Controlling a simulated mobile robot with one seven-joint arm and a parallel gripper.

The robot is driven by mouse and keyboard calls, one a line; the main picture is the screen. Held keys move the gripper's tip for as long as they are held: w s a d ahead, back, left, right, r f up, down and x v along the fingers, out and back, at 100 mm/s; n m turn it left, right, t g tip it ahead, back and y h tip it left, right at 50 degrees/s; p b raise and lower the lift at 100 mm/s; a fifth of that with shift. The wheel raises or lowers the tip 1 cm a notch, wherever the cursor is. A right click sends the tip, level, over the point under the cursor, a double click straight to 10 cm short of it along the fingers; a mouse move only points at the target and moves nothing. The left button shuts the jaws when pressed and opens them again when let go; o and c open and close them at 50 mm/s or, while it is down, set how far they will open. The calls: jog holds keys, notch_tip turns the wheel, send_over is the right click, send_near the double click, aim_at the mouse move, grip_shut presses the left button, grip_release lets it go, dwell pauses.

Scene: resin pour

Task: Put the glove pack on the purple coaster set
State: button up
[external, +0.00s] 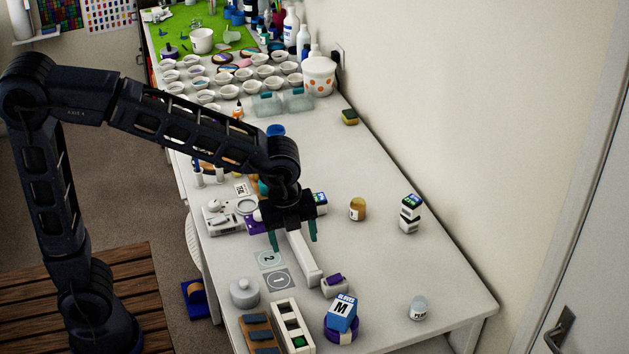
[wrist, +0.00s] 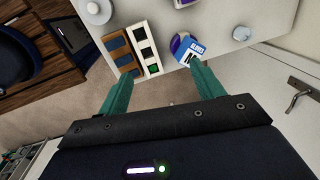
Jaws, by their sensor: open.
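The glove pack (external: 342,312) is a blue and white box marked "GLOVES" and "M". It rests on the purple coaster set (external: 343,335), a round purple stack near the front of the table, and looks a little tilted. In the wrist view the glove pack (wrist: 189,49) lies ahead of the right fingertip, with a purple edge of the coaster set (wrist: 176,42) showing beside it. My gripper (external: 293,247) is open and empty, with teal fingers pointing down above the table, behind and left of the pack. The fingers (wrist: 160,82) are wide apart and clear of the pack.
A long white bar (external: 304,261) lies beneath my gripper. A small purple-topped item (external: 335,285) is just behind the pack. A white slotted tray (external: 283,318) and a lidded grey jar (external: 243,292) stand left. A white jar (external: 419,308) stands right. The right side has free room.

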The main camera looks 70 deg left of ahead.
jog(key=s+a+r+n+t, duration=0.1)
jog(key=s+a+r+n, duration=0.1)
jog(key=s+a+n, duration=0.3)
jog(key=s+a+r+n+t, duration=0.2)
jog(key=s+a+n, duration=0.3)
jog(key=s+n, duration=0.8)
jog(key=s, duration=0.7)
jog(key=shift+a+r+n, duration=0.2)
jog(key=shift+r+n, duration=0.05)
jog(key=shift+n, duration=0.15)
